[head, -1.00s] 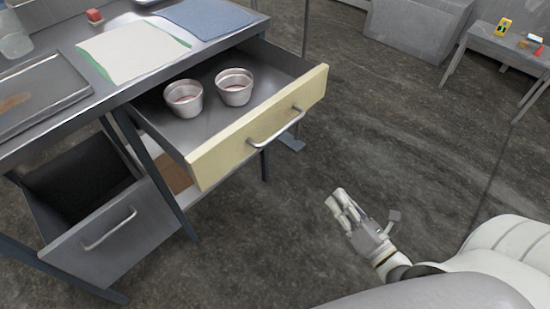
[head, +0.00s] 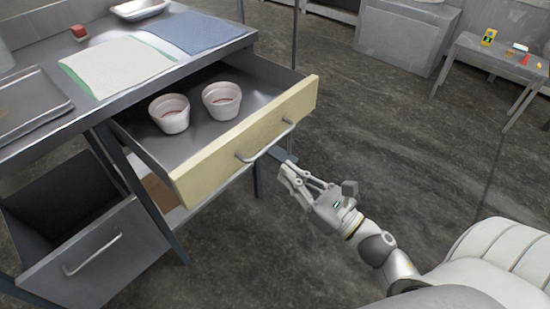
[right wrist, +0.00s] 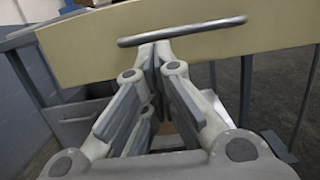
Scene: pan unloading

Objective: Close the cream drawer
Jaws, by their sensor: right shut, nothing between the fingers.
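The cream drawer (head: 247,140) is pulled well out from under the metal table. Two whitish cups, the left cup (head: 170,113) and the right cup (head: 222,100), stand inside it. Its metal handle (head: 262,141) runs across the cream front. My right gripper (head: 287,170) is shut and empty, close in front of the drawer front and a little below the handle in the head view. In the right wrist view the fingertips (right wrist: 155,50) meet just under the handle (right wrist: 183,31); I cannot tell whether they touch the cream front (right wrist: 90,45). My left gripper is not in view.
A grey lower drawer (head: 90,250) is open below, to the left. The tabletop holds a white-green cloth (head: 118,65), a blue cloth (head: 197,32) and a tray (head: 30,105). A side table (head: 490,52) stands far right. The floor between is clear.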

